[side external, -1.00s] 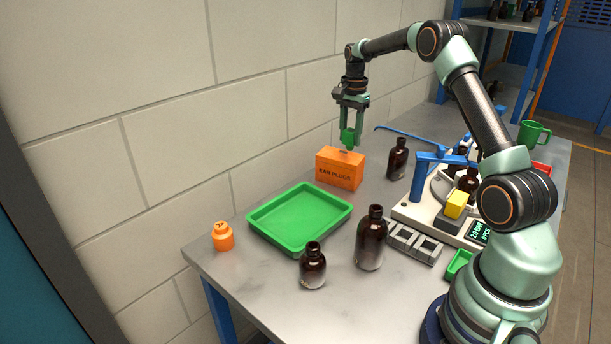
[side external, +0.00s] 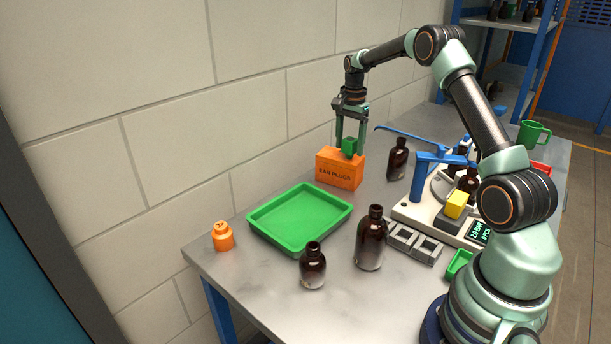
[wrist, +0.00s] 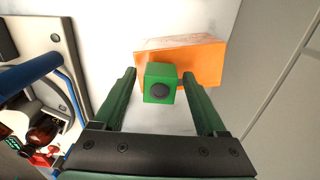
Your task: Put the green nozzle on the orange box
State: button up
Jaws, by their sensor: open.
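The orange box (side external: 339,170), printed EAR PLUGS, stands on the table near the wall. The green nozzle (side external: 349,146) is a small green block at the box's top, between my gripper's fingers. In the wrist view the nozzle (wrist: 159,83) shows a dark round spot on its face, with the orange box (wrist: 205,62) behind it. My gripper (side external: 350,150) is open around the nozzle, with a gap on both sides in the wrist view (wrist: 163,92). The nozzle appears to rest on the box, but its underside is hidden.
A green tray (side external: 300,247) lies in front of the box, with an orange container (side external: 222,236) at its left. Amber bottles stand nearby, one (side external: 397,158) right of the box and one (side external: 371,238) beside the tray. A device with a blue arm (side external: 433,160) stands farther right.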

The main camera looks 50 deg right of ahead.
aim_at(350, 139)
notch_tip(350, 139, up, 12)
jog(key=f, duration=0.1)
jog(key=s+a+r+n+t, duration=0.1)
jog(key=s+a+r+n, duration=0.1)
jog(key=a+r+n, duration=0.45)
jog(key=s+a+f+n+t, duration=0.2)
jog(key=s+a+n, duration=0.3)
jog(key=a, duration=0.5)
jog(key=s+a+f+n+t, duration=0.1)
jog(key=s+a+n+t, duration=0.1)
jog(key=s+a+n, duration=0.4)
jog(key=s+a, duration=0.4)
jog(key=a, duration=0.1)
jog(key=shift+s+f+t, duration=0.25)
jog(key=shift+f+t, duration=0.05)
jog(key=shift+f, duration=0.05)
